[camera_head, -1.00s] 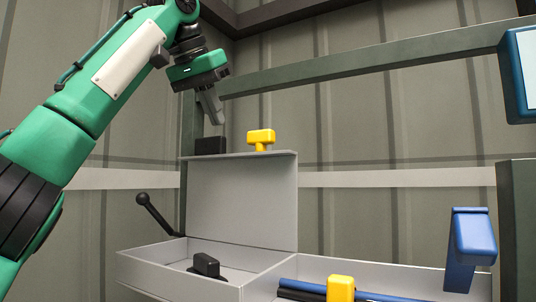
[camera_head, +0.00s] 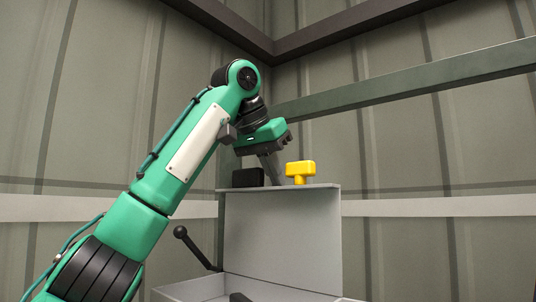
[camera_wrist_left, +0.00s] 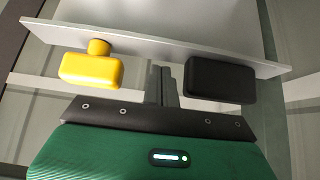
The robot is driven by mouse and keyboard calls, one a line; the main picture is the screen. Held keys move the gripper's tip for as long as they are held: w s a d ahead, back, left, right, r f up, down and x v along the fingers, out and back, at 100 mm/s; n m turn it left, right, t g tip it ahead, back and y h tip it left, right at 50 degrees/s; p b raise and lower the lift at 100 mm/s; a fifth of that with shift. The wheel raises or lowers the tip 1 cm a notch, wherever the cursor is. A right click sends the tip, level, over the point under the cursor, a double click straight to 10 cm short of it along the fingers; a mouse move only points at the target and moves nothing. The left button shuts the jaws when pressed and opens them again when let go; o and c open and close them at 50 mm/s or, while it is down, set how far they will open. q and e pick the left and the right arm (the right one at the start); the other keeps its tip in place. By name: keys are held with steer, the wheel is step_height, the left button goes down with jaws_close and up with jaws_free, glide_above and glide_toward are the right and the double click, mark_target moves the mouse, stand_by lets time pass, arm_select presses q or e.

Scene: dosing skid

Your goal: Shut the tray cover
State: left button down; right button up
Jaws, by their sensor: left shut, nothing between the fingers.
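The tray cover (camera_head: 283,236) stands upright, raised at the back of the grey tray (camera_head: 190,290). A yellow knob (camera_head: 300,170) and a black block (camera_head: 248,177) sit along its top edge. My left gripper (camera_head: 275,181) is shut and empty, pointing down at the cover's top edge between the block and the knob. In the left wrist view the shut fingers (camera_wrist_left: 164,98) reach the cover's edge (camera_wrist_left: 150,58), between the yellow knob (camera_wrist_left: 92,71) and the black block (camera_wrist_left: 220,79). I cannot tell whether they touch it. My right gripper is out of view.
A black ball-ended lever (camera_head: 195,245) stands at the left of the tray. A green-grey rail (camera_head: 400,82) runs behind the cover, in front of the panelled wall. The space to the right of the cover is open. Most of the tray is below the picture.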

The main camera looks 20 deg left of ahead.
arm_select(q)
steer(key=shift+w+f, duration=0.1)
steer(key=shift+f, duration=0.3)
steer(key=shift+w+f, duration=0.15)
steer(key=shift+f, duration=0.05)
steer(key=shift+d, duration=0.1)
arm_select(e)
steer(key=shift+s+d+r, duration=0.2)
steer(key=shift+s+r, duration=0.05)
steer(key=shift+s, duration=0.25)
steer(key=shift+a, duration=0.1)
